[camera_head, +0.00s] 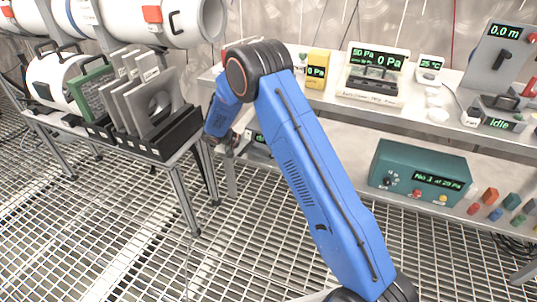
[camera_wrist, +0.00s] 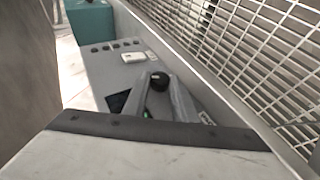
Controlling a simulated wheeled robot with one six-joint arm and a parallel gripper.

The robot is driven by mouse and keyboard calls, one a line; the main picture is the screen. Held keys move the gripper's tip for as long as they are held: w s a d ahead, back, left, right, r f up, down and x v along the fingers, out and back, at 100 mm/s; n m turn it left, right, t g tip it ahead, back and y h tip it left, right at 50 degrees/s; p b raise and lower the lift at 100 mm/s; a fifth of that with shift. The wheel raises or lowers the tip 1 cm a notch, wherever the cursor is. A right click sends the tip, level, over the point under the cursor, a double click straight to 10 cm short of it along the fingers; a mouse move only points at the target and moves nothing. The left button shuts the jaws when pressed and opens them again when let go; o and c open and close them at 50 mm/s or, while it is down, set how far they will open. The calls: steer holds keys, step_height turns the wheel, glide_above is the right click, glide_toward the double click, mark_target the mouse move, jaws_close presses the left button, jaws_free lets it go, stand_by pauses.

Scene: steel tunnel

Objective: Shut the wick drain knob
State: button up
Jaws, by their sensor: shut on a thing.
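A small round black knob (camera_wrist: 160,78), which I take to be the wick drain knob, sits on a grey panel (camera_wrist: 100,70) in the wrist view. The two grey fingers of my gripper (camera_wrist: 160,92) are closed on it, one on each side. Its pointer or setting cannot be read. A dark display with a bit of green shows beside the fingers, partly hidden by them. In the head view my gripper (camera_head: 236,141) is small, below the bench top, in front of a grey box (camera_head: 260,147) with a green display, mostly hidden by my arm.
The panel carries a white label (camera_wrist: 139,57) and a row of dark round holes. A teal case (camera_wrist: 90,20) stands beyond it; in the head view a teal instrument (camera_head: 420,174) sits right of my arm. A black filter rack (camera_head: 165,140) on a stand is close at left.

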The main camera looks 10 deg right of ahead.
steer(key=shift+w+a+f+n+g+h, duration=0.1)
steer(key=shift+f+n+g+h, duration=0.15)
steer(key=shift+h, duration=0.4)
steer(key=shift+s+f+n+g+h, duration=0.15)
steer(key=shift+g+h, duration=0.2)
steer(key=shift+h, duration=0.25)
steer(key=shift+w+a+f+n+g+h, duration=0.1)
steer(key=shift+w+n+g+h, duration=0.15)
steer(key=shift+h, duration=0.4)
steer(key=shift+s+r, duration=0.1)
steer(key=o, duration=1)
steer(key=shift+o, duration=0.2)
